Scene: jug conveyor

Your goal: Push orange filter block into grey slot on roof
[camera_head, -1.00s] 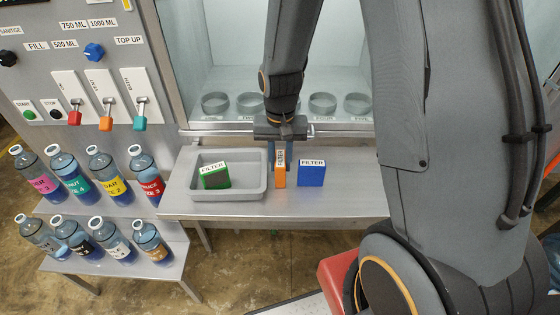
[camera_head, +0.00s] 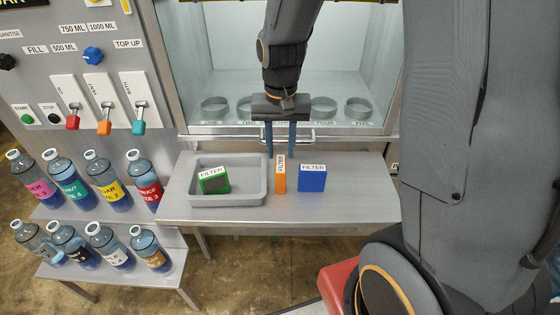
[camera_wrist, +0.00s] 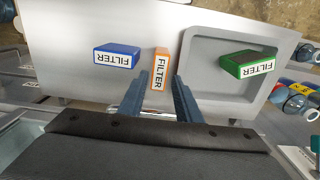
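The orange filter block (camera_head: 280,176) stands upright on the grey bench, with a white FILTER label on its top. It also shows in the wrist view (camera_wrist: 161,58). My gripper (camera_head: 281,152) is open and empty, fingers pointing down just behind and above the orange block. In the wrist view, my fingertips (camera_wrist: 157,82) lie to either side of the block's labelled end, with gaps; I cannot tell their exact height over it. The grey slot on the roof is not identifiable in these views.
A blue filter block (camera_head: 312,180) stands right of the orange one. A green filter block (camera_head: 214,182) lies in a grey tray (camera_head: 228,199) to the left. A glass-fronted cabinet with a handle (camera_head: 300,137) is behind. Bottles (camera_head: 60,180) stand on shelves at left.

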